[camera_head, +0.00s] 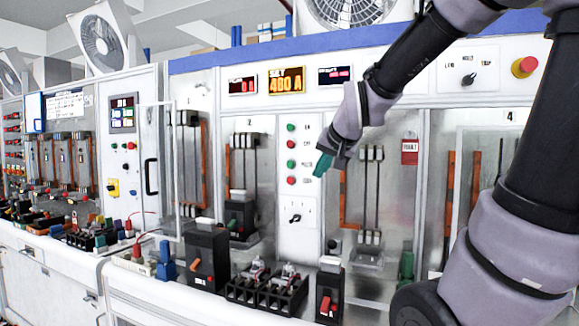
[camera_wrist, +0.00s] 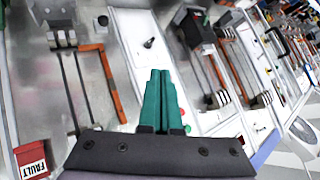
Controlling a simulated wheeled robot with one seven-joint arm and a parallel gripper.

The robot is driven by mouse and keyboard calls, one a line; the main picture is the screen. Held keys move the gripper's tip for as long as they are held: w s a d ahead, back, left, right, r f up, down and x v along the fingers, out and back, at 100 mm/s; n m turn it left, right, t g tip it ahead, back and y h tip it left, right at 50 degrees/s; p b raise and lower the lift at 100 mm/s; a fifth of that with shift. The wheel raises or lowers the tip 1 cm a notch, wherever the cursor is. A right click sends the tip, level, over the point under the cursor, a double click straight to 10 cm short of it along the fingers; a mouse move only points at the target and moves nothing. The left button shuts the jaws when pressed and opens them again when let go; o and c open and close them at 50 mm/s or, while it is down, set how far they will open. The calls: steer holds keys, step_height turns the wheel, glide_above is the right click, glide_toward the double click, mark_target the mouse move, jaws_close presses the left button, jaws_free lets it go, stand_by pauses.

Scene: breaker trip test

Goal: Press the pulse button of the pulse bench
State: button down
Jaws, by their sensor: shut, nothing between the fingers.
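The pulse bench has a white button panel (camera_head: 298,205) with a column of small green and red buttons (camera_head: 291,145) and a black selector knob (camera_head: 295,218) below. The button labels are too small to read, so I cannot tell which is the pulse button. My gripper (camera_head: 322,166) is shut and empty, its green fingers just right of the button column; whether they touch the panel is unclear. In the wrist view, the shut fingers (camera_wrist: 160,74) point toward the panel, with the knob (camera_wrist: 148,43) ahead; the fingers and gripper body partly hide the buttons.
A display (camera_head: 286,80) reads 400 A above the panel. A red emergency-type button (camera_head: 524,66) is at upper right. A red FAULT tag (camera_head: 409,150) hangs right of my gripper. Black breakers (camera_head: 208,255) and a black terminal block (camera_head: 265,290) stand on the bench's front ledge.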

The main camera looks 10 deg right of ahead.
mark_target(289, 164)
steer(key=w+a+t, duration=0.3)
steer(key=w, duration=0.7)
steer(key=w+a+t+y, duration=0.1)
steer(key=w+a, duration=0.3)
steer(key=w, duration=0.6)
steer(key=shift+a+f+m+t, duration=0.3)
steer(key=shift+f+m+t, duration=0.1)
steer(key=shift+t, duration=0.5)
steer(key=shift+d, duration=0.1)
steer(key=shift+w+d, duration=0.85)
steer(key=shift+w, duration=0.3)
steer(key=shift+w+d, duration=0.8)
steer(key=shift+w, duration=0.4)
steer(key=shift+w+d, duration=0.85)
steer(key=shift+w, duration=0.3)
steer(key=shift+w+d, duration=0.25)
steer(key=shift+w, duration=0.1)
